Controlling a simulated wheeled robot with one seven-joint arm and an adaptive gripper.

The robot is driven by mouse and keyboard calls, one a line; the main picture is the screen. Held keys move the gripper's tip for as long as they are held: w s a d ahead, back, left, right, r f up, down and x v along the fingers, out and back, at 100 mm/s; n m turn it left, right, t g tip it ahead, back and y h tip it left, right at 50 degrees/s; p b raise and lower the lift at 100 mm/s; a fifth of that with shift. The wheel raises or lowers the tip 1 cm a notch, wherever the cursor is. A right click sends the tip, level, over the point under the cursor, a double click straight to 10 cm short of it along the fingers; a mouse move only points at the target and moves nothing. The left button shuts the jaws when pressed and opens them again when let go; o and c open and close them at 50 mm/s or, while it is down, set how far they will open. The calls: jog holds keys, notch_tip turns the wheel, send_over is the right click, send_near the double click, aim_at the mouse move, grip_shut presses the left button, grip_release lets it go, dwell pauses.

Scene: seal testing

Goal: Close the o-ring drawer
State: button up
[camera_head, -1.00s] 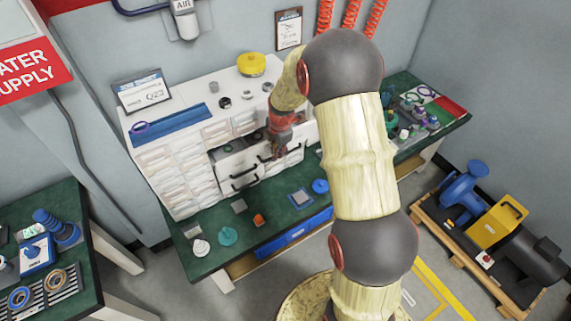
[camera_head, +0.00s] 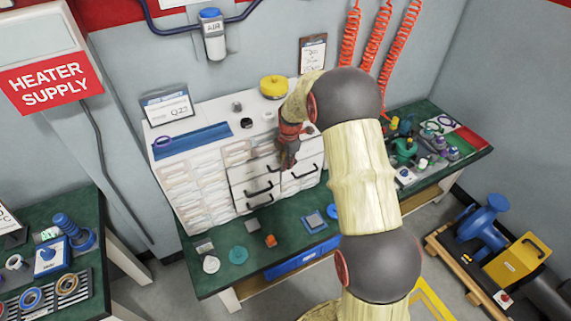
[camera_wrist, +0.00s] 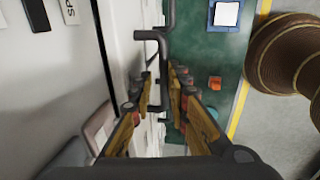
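The white small-parts cabinet (camera_head: 207,178) stands on the green bench, with several drawers with black handles on its front right. The drawer fronts (camera_head: 243,172) there look flush or nearly flush; I cannot read which is the o-ring drawer. My gripper (camera_head: 287,162) is at the upper drawers' front and hides part of it. In the wrist view my gripper's fingers (camera_wrist: 161,88) are apart. A black drawer handle (camera_wrist: 162,62) shows between and beyond the fingertips; contact is unclear.
A yellow round container (camera_head: 274,87) and small parts stand on the cabinet top. A blue tray (camera_head: 192,141) lies there too. An orange block (camera_head: 270,240) and a teal disc (camera_head: 238,255) lie on the bench in front. Green fittings (camera_head: 404,150) stand at right.

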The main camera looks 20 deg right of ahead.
jog(key=o, duration=0.3)
jog(key=shift+w, duration=0.1)
jog(key=shift+o, duration=0.2)
notch_tip(320, 180, up, 12)
jog(key=s, duration=0.2)
jog(key=shift+s+f, duration=0.15)
jog(key=shift+f, duration=0.05)
dwell(0.4)
